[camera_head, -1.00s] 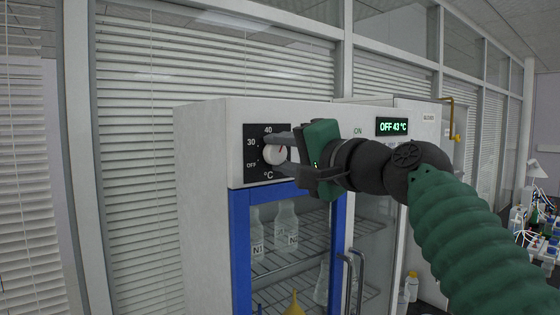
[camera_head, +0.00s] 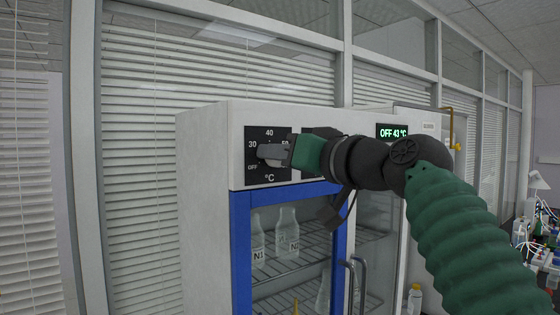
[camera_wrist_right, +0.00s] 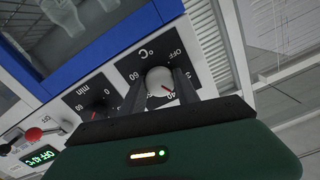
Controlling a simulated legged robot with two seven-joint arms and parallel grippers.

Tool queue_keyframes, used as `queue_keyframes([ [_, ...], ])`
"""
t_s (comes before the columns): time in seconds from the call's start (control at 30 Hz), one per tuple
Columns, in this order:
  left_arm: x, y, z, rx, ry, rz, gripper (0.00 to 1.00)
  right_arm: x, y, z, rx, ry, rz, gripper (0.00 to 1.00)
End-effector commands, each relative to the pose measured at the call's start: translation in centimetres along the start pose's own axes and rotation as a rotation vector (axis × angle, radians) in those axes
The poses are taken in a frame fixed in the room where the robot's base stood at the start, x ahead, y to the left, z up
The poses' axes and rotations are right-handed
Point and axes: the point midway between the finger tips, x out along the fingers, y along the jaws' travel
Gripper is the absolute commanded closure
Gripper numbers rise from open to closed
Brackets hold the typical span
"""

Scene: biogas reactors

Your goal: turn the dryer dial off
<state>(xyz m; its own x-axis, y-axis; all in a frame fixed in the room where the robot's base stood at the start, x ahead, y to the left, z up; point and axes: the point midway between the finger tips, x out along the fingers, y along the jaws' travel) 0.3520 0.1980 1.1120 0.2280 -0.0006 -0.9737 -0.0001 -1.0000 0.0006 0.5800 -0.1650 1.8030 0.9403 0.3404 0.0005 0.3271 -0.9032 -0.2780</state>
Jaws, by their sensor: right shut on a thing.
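The dryer dial is a round white knob (camera_wrist_right: 158,78) with a red mark, on a black °C panel (camera_head: 255,174) at the dryer's upper left. In the wrist view the red mark points down toward the gripper, away from the OFF label. My right gripper (camera_head: 268,152) is shut on the knob, with one finger on each side. In the head view the gripper hides most of the knob. The dryer's display (camera_head: 393,132) reads OFF 43 °C in green. My left gripper is not in view.
A second dial (camera_wrist_right: 98,115), marked min, sits beside the °C panel. A red knob (camera_wrist_right: 33,133) is farther along the front. Below are the blue-framed door (camera_head: 241,245), bottles (camera_head: 287,230) on racks inside, and a metal handle (camera_head: 361,285). Window blinds (camera_head: 150,180) stand behind.

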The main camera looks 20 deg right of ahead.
Motion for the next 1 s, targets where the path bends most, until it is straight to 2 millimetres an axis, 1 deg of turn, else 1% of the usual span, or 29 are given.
queue_keyframes([
  [0.03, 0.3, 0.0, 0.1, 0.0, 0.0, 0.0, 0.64, 0.2, 0.3, 0.7, -0.041, -0.013, 0.002, 1.0],
  [1.0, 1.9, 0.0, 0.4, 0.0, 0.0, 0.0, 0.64, 0.2, 0.1, 0.6, -0.963, -0.012, -0.004, 1.0],
])
